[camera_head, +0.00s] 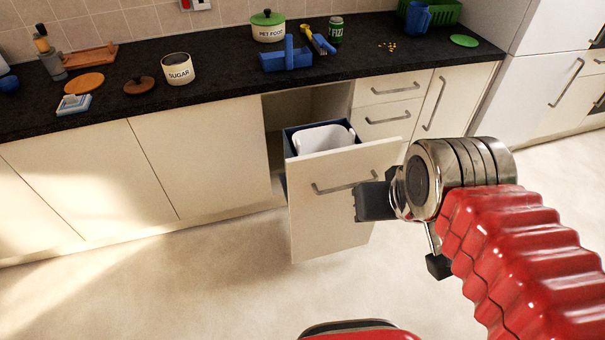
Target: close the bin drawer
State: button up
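The bin drawer (330,220) is pulled out from the cupboard row, its cream front panel standing well forward of the opening. A white bin (325,138) sits inside its dark blue frame (291,135). A metal bar handle (345,184) crosses the front. My gripper (372,201) is at the right part of the drawer front, its dark end overlapping the handle's right end in the picture. I cannot tell whether it touches the panel or handle. The finger gap is not clear from this angle.
The open cupboard space (300,105) lies behind the drawer. Closed drawers (388,105) stand to its right and closed doors (200,150) to its left. The floor in front is clear.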

aim_at(316, 188)
jog(key=u, duration=0.25)
jog(key=i, duration=1)
jog(key=u, duration=0.05)
